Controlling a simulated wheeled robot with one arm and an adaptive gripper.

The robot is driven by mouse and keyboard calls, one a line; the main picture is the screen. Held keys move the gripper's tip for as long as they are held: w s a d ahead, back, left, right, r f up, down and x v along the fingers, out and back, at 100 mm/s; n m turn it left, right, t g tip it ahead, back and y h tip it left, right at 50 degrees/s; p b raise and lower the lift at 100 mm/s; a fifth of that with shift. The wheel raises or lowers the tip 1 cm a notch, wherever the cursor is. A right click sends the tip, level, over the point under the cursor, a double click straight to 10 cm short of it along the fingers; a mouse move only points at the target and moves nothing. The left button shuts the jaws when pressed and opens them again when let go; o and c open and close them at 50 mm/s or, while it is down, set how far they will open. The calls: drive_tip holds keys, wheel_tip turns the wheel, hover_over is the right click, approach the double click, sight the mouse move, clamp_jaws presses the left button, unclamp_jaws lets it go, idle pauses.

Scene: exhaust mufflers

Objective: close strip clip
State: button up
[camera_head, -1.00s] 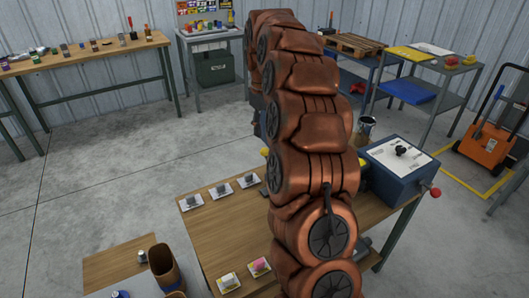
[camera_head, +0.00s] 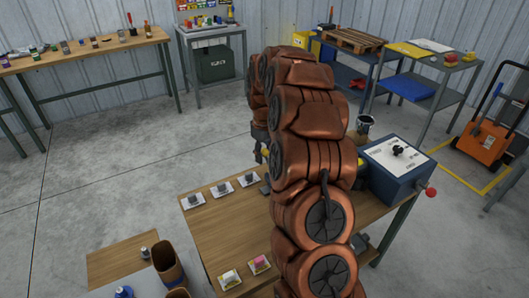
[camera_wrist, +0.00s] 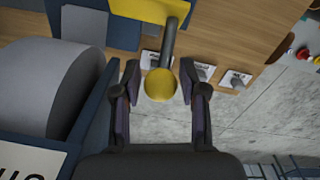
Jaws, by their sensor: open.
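In the wrist view a dark lever with a round yellow knob (camera_wrist: 160,86) reaches down from a yellow plate (camera_wrist: 125,12); I take this to be the strip clip, but cannot be sure. My gripper (camera_wrist: 158,95) is open. Its two dark fingers stand to the left and right of the knob in the picture, with a gap on each side, so no touch shows. A grey roll (camera_wrist: 50,88) sits in a dark blue housing (camera_wrist: 98,125) to the left. In the head view my copper-coloured arm hides most of this place.
Grey floor lies open at the left.

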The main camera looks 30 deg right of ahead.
clamp_jaws()
idle(0.3)
idle(0.3)
